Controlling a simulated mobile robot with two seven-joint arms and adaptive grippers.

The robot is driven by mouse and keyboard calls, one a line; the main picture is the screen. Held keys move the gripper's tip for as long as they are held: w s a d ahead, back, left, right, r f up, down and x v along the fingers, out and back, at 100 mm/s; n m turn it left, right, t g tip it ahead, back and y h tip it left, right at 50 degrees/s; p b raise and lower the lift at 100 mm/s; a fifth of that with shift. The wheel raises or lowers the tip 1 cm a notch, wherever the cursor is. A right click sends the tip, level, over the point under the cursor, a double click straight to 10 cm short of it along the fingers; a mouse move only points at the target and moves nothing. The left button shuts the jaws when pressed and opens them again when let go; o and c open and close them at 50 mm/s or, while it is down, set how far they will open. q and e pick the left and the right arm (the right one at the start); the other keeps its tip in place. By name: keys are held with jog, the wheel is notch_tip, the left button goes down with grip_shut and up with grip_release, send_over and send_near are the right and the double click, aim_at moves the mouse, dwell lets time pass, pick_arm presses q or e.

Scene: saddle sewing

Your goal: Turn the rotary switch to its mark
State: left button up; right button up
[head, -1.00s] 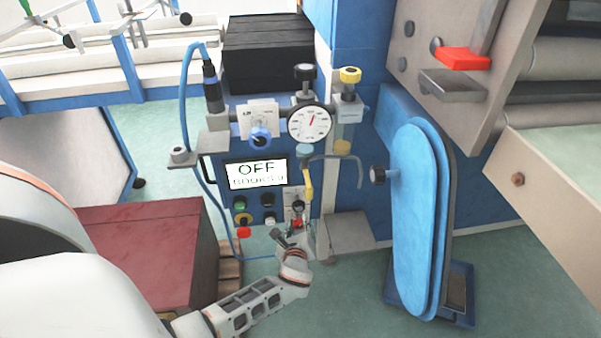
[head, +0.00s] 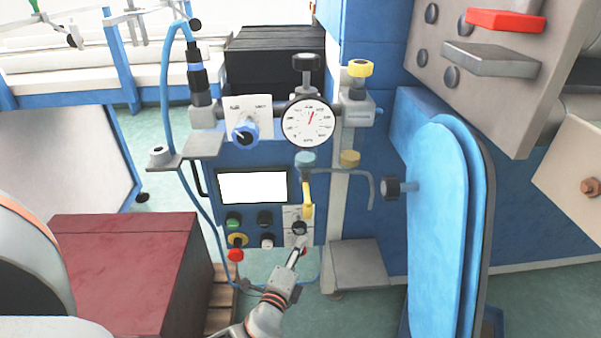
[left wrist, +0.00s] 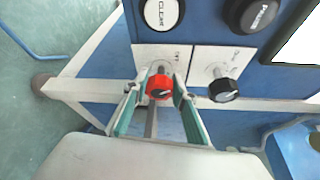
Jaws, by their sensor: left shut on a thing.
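The rotary switch is a small red knob (left wrist: 159,87) on a white label plate, low on the blue control panel (head: 215,160). In the head view only a bit of its red (head: 304,251) shows beside my fingers. My left gripper (head: 297,254) reaches up to it from below. In the left wrist view the two fingers of my left gripper (left wrist: 156,94) stand on either side of the red knob, shut on it. The mark on its plate is too small to read. My right gripper is not in view.
A black knob (left wrist: 222,90) sits close beside the red one. Buttons, a red-topped stop button (head: 236,255) and a blank white screen (head: 252,187) are nearby. A yellow-handled part (head: 307,195) hangs just above. A blue padded board (head: 440,220) stands at right, a dark red box (head: 120,260) at left.

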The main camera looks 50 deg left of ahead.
pick_arm(q)
jog(key=shift+n+t, duration=0.4)
jog(key=shift+n, duration=0.6)
jog(key=o, duration=1.1)
jog(key=v, duration=1.2)
jog(key=shift+d+f, duration=0.1)
jog(key=shift+f, duration=0.05)
jog(key=shift+w, duration=0.1)
